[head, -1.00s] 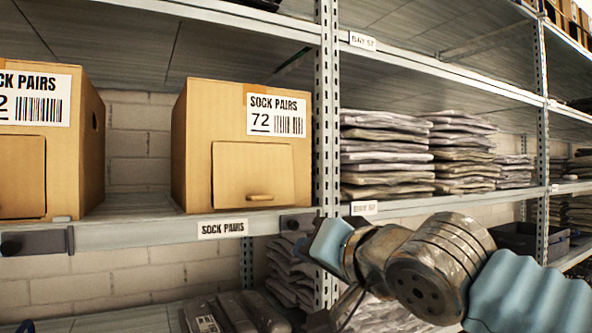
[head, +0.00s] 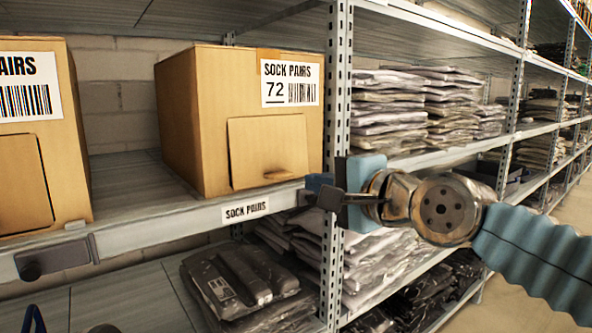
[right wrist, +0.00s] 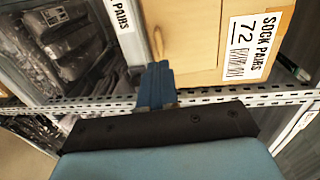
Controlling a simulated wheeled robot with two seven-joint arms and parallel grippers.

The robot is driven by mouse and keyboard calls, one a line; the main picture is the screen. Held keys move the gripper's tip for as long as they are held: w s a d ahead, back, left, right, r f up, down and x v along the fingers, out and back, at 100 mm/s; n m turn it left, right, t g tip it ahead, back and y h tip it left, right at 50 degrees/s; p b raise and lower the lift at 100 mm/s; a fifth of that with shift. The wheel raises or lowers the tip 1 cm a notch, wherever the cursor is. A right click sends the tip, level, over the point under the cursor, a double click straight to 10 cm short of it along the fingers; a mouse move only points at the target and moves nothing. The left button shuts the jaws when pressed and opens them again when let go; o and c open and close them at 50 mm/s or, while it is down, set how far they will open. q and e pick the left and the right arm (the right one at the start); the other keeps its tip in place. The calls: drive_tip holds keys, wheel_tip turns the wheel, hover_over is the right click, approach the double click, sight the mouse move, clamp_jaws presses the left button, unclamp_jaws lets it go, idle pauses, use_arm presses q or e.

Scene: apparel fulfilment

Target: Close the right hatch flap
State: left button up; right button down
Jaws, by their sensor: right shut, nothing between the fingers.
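The right carton (head: 185,125), labelled SOCK PAIRS 72, stands on the shelf with a hatch flap (head: 268,150) in its front. The flap covers the opening, with its lower edge seeming slightly proud of the face; I cannot tell whether it is fully flush. My right gripper (head: 318,187) is shut and empty, in front of the shelf edge by the upright, just below and right of the flap. Its closed blue fingers (right wrist: 155,84) show in the right wrist view, pointing towards the carton.
Another carton (head: 75,140) with a front flap (head: 20,185) stands at left. A perforated upright (head: 338,90) rises right of the right carton. Bagged garments (head: 245,275) lie on the shelf below.

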sight(284, 178)
drive_tip(key=p+x, duration=0.2)
drive_tip(key=x, duration=0.4)
drive_tip(key=shift+w+a, duration=0.2)
drive_tip(key=shift+w, duration=0.05)
use_arm(q)
drive_tip(key=shift+d+r, duration=0.2)
drive_tip(key=shift+r, duration=1.05)
use_arm(e)
drive_tip(key=shift+f, duration=0.25)
use_arm(q)
drive_tip(key=shift+w+a+f+b, duration=0.3)
drive_tip(key=shift+w+a+f, duration=0.1)
drive_tip(key=shift+w, duration=0.1)
use_arm(e)
drive_tip(key=shift+w+a+f, duration=0.3)
drive_tip(key=shift+w+a, duration=0.1)
drive_tip(key=shift+w, duration=0.15)
